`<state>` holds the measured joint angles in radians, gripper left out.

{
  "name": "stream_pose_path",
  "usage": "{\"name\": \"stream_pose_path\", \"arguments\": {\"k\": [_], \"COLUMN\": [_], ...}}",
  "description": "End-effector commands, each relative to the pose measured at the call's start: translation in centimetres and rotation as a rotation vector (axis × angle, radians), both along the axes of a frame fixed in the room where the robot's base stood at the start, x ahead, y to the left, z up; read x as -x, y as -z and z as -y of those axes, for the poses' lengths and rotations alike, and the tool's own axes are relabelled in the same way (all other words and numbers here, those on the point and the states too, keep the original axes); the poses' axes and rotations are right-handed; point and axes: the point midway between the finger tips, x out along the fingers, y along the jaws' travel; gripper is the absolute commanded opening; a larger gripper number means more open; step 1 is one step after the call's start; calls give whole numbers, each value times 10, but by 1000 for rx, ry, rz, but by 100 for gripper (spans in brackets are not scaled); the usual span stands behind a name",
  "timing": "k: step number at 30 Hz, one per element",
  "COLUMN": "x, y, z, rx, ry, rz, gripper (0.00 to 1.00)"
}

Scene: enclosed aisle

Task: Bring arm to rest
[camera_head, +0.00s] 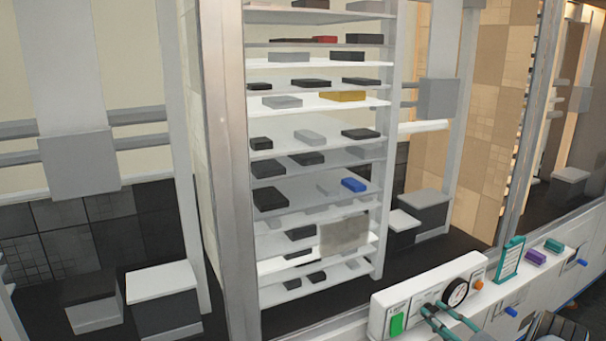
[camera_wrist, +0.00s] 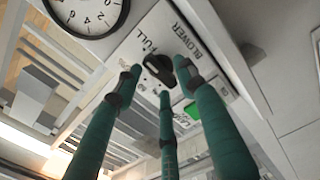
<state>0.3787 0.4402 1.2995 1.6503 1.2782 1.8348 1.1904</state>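My gripper (camera_head: 436,309) shows at the bottom right of the head view, its teal fingers reaching to the front of a white control panel (camera_head: 408,296). A black knob (camera_wrist: 159,68) on the panel lies between the fingertips, near the words FULL and BLOWER. I cannot tell whether any finger touches it. Nothing is visibly held. The rest of my arm is mostly out of view.
The panel carries a round gauge (camera_head: 456,292), a green button (camera_head: 396,324) and an orange knob (camera_head: 478,285). A teal rack (camera_head: 509,258), a purple block (camera_head: 536,257) and blue handles sit along the ledge to the right. Behind glass stands a shelf rack (camera_head: 318,103) with several boxes.

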Motion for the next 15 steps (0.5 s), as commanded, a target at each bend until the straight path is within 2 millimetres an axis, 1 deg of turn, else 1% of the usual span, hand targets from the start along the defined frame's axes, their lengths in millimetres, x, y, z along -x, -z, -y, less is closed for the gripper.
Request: {"name": "stream_pose_path", "arguments": {"k": [3, 15], "x": [-9, -8], "y": [0, 0], "z": [-5, -5], "rx": [0, 33], "ry": [-1, 0], "rz": [0, 16], "gripper": [40, 40]}}
